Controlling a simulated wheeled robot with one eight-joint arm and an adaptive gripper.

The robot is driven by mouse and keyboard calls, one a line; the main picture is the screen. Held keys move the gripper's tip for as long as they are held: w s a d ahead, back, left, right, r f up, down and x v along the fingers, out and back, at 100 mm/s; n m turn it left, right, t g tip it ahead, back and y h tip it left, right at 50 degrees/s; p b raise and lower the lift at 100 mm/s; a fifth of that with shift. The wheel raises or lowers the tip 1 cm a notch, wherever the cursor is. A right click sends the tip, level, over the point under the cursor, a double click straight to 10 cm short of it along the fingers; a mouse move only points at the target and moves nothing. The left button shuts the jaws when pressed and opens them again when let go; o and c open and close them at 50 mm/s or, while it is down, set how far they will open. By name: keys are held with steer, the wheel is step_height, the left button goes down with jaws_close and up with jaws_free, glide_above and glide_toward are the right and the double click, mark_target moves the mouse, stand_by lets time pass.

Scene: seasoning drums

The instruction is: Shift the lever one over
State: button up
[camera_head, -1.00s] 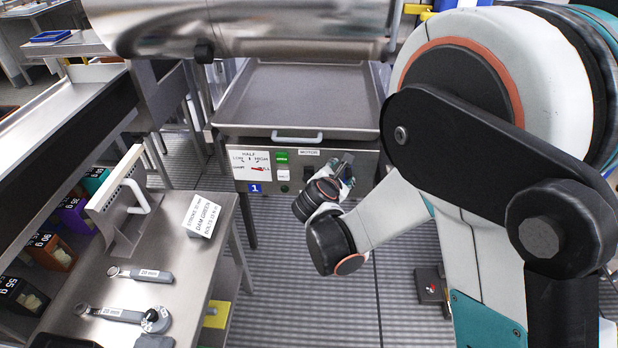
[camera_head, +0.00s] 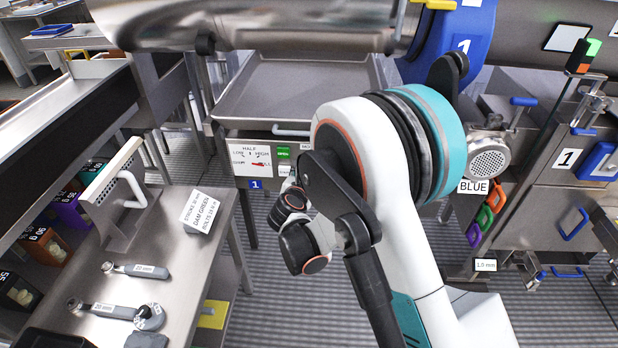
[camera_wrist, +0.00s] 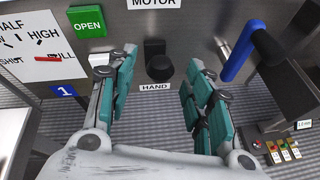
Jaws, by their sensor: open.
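A grey control panel fills the top of the wrist view. It has a white dial plate (camera_wrist: 38,48) marked HALF, HIGH, SHUT and a partly cut-off word, with a red pointer (camera_wrist: 50,59). A green OPEN button (camera_wrist: 88,22) and a black knob (camera_wrist: 159,68) above a HAND label are to its right. A lever with a blue grip (camera_wrist: 241,52) stands further right, outside the fingers. My gripper (camera_wrist: 158,80) is open and empty, with teal-padded fingers either side of the black knob; contact cannot be told. The dial plate also shows in the head view (camera_head: 250,158).
A steel table (camera_head: 180,262) with wrenches (camera_head: 110,310) and a sign (camera_head: 203,212) stands at left. A large steel drum (camera_head: 250,22) hangs above a tray (camera_head: 285,90). A cabinet with a BLUE label (camera_head: 474,186) stands at right.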

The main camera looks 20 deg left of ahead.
steer(key=shift+b+x, duration=0.4)
steer(key=shift+x, duration=1.35)
jaws_close()
